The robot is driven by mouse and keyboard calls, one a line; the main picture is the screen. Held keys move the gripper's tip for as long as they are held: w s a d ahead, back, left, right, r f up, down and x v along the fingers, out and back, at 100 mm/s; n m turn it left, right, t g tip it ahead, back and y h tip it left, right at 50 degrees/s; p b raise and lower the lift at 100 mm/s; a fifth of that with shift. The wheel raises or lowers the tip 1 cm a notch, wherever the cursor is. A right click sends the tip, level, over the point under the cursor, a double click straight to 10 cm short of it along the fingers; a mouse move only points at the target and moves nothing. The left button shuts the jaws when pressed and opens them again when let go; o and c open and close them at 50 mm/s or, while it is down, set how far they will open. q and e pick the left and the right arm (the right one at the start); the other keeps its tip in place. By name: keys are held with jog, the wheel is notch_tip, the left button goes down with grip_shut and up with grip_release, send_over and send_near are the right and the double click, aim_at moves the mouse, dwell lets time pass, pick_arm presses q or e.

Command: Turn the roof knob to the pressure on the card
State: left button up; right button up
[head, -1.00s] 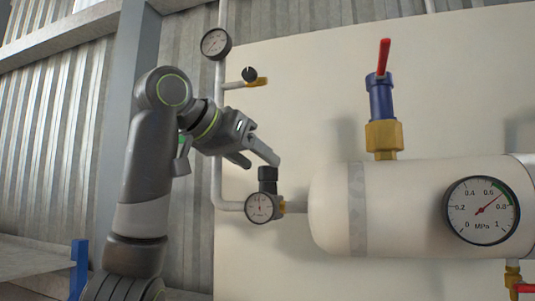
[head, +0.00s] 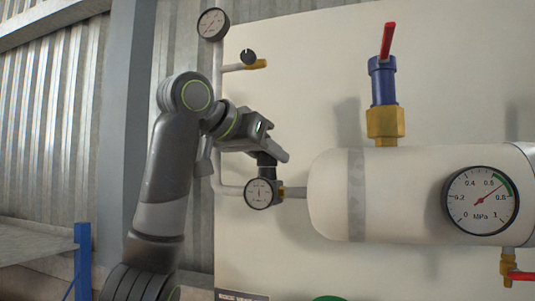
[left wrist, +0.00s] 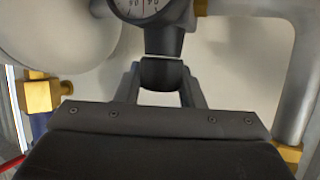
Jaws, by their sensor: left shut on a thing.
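The black roof knob (head: 266,172) stands upright on top of a small regulator with a round white gauge (head: 259,193), whose needle points about straight up. My left gripper (head: 268,157) comes in from the upper left and is shut on the knob. In the left wrist view the knob (left wrist: 161,75) sits between the two fingers, below the gauge (left wrist: 140,8). No readable card shows; a dark strip with a light edge (head: 240,295) is cut off at the bottom of the head view. My right gripper is out of view.
Right of the regulator is a white tank (head: 400,195) with a big MPa gauge (head: 481,200), its needle between 0.6 and 0.8. A red-handled blue and brass valve (head: 384,95) stands on the tank. Above are another gauge (head: 212,24) and a small black-knobbed brass valve (head: 249,57).

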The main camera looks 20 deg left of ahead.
pick_arm(q)
jog(key=shift+m+g+h, duration=0.4)
jog(key=shift+m+h, duration=0.4)
jog(key=shift+h, duration=0.1)
jog(key=o, duration=1)
jog(key=shift+s+a+r, duration=0.1)
jog(key=shift+s+a, duration=0.1)
jog(key=shift+s, duration=0.05)
jog(key=shift+b+v, duration=5.4)
jog(key=shift+v, duration=3.05)
